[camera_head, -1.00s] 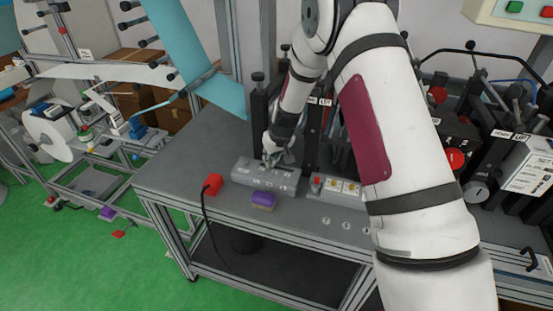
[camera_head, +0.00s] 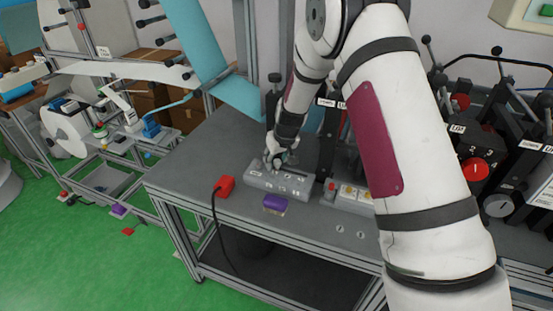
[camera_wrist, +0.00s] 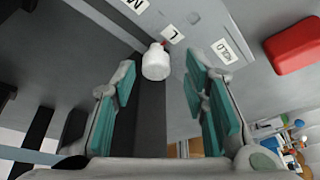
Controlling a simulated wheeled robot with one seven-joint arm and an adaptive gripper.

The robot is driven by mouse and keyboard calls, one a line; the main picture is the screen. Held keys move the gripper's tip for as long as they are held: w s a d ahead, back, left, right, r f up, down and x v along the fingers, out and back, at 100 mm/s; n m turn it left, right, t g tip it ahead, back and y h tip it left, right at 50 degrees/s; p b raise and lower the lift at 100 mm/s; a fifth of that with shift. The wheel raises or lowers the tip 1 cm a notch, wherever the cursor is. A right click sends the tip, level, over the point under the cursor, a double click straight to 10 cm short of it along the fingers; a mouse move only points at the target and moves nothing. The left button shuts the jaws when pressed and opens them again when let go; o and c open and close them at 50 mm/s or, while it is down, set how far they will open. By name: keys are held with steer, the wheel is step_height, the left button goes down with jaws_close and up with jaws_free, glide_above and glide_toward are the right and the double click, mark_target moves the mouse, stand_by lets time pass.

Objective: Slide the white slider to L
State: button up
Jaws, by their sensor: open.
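The white slider (camera_wrist: 155,62) is a rounded white knob in the wrist view, over a dark slot in a grey control box. A white label marked L (camera_wrist: 173,33) is just to its upper right, with a small red mark between them. An N label (camera_wrist: 137,4) is farther up and left. My gripper (camera_wrist: 158,80) is open, with a green-padded finger on either side of the slider and visible gaps to both. In the head view, my gripper (camera_head: 275,158) is at the left part of the grey control box (camera_head: 282,186); the slider cannot be made out there.
A red block (camera_head: 225,186) with a black cable stands left of the control box; it also shows in the wrist view (camera_wrist: 298,42). Another grey box with buttons (camera_head: 352,197) stands to the right. The table's left part is clear.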

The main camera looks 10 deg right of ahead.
steer(key=v, duration=1.1)
steer(key=shift+r, duration=0.35)
steer(key=shift+s, duration=0.15)
steer(key=s+r, duration=1.6)
steer(key=r, duration=0.1)
steer(key=s+d+r+m, duration=0.1)
steer(key=s, duration=0.9)
steer(key=s+d+r+m+t, duration=0.1)
steer(key=s+d+r, duration=0.1)
steer(key=s, duration=0.7)
steer(key=shift+s+r+h, duration=0.25)
steer(key=shift+s+h, duration=0.15)
steer(key=shift+d, duration=0.1)
steer(key=shift+c, duration=0.9)
steer(key=shift+d, duration=0.1)
